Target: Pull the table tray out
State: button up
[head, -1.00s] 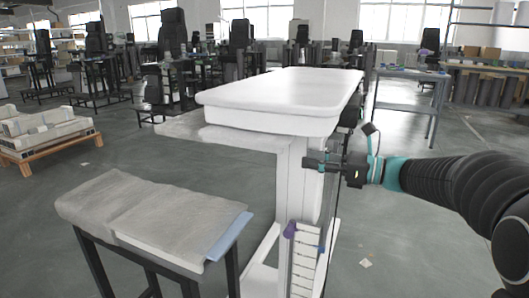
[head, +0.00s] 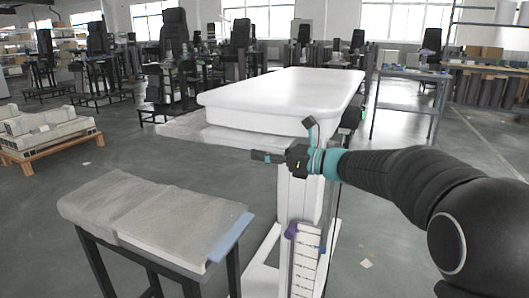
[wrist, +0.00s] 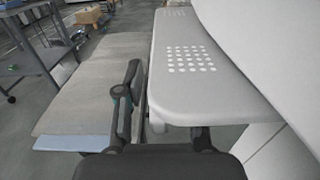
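The white table (head: 285,95) stands on a white column at the centre of the head view. Its tray (head: 190,130) is a light grey slab below the tabletop, sticking out to the left. In the wrist view the tray (wrist: 205,90) has a patch of round holes and a rounded near corner. My gripper (head: 262,156) is just below the tray's near edge, pointing left. In the wrist view my gripper (wrist: 165,95) is open, with one finger left of the tray's edge and the other partly hidden beneath the tray. I cannot tell whether either touches it.
A low bench with grey covers (head: 150,215) stands at the front left; it also shows in the wrist view (wrist: 85,90). A pallet with boxes (head: 45,132) is at the far left. A blue-grey worktable (head: 415,75) stands behind at the right. Open floor lies between.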

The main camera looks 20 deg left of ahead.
grip_shut()
jog(key=s+a+b, duration=0.1)
jog(key=s+b, duration=0.3)
jog(key=s, duration=1.3)
jog(key=shift+s+a, duration=0.2)
jog(key=shift+s, duration=0.15)
grip_release()
jog(key=d, duration=1.2)
jog(key=shift+s, duration=0.45)
